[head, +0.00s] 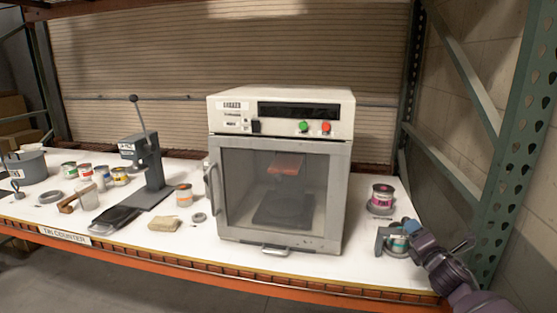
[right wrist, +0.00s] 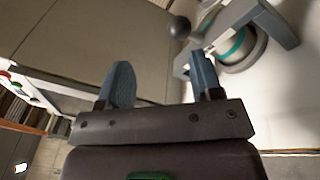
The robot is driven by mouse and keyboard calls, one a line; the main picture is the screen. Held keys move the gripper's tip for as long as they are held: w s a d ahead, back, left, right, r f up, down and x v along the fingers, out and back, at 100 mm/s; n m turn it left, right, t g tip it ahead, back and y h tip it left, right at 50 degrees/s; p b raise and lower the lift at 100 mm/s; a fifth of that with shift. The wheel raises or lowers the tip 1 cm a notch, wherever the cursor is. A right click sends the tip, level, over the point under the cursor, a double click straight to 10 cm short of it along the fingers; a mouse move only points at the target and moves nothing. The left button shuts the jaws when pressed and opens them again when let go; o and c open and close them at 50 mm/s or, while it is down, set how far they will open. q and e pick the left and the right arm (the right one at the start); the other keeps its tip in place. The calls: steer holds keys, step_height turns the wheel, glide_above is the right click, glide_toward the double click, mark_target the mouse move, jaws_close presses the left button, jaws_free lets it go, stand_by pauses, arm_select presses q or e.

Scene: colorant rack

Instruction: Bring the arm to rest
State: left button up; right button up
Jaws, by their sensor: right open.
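My right gripper (head: 411,226) is at the right end of the white shelf, beside a grey clamp-like frame (head: 382,238) around a small teal-banded can (head: 398,243). In the right wrist view its two blue fingers (right wrist: 162,80) stand apart with nothing between them. The grey frame (right wrist: 268,22), a dark ball knob (right wrist: 180,27) and the teal-banded can (right wrist: 232,48) lie just past the right finger. I cannot tell whether that finger touches the frame. My left gripper is in neither view.
A large grey cabinet machine (head: 281,100) with a closed glass door stands left of my right arm. A pink-labelled can (head: 381,197) stands behind the gripper. A green rack upright (head: 515,140) rises close on the right. A lever press (head: 148,160) and several cans are farther left.

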steer(key=s+a+f+m+g+y, duration=0.1)
steer(key=s+a+f+m, duration=0.4)
steer(key=s+m, duration=0.35)
steer(key=s+a+f+m+g+y, duration=0.1)
steer(key=s+a+f+m, duration=0.4)
steer(key=s+m, duration=0.3)
steer(key=s+f+m+g, duration=0.1)
steer(key=s+f+m, duration=0.1)
steer(key=s+f, duration=0.2)
steer(key=s+f+m+g+h, duration=0.1)
steer(key=s+f+m+g, duration=0.1)
steer(key=s, duration=0.9)
steer(key=s+a+f+m+g, duration=0.1)
steer(key=s+f+m, duration=0.2)
steer(key=s+f, duration=0.4)
steer(key=shift+s+m+g+h, duration=0.3)
steer(key=shift+s+m+h, duration=0.1)
steer(key=shift+s, duration=0.2)
steer(key=shift+f, duration=0.1)
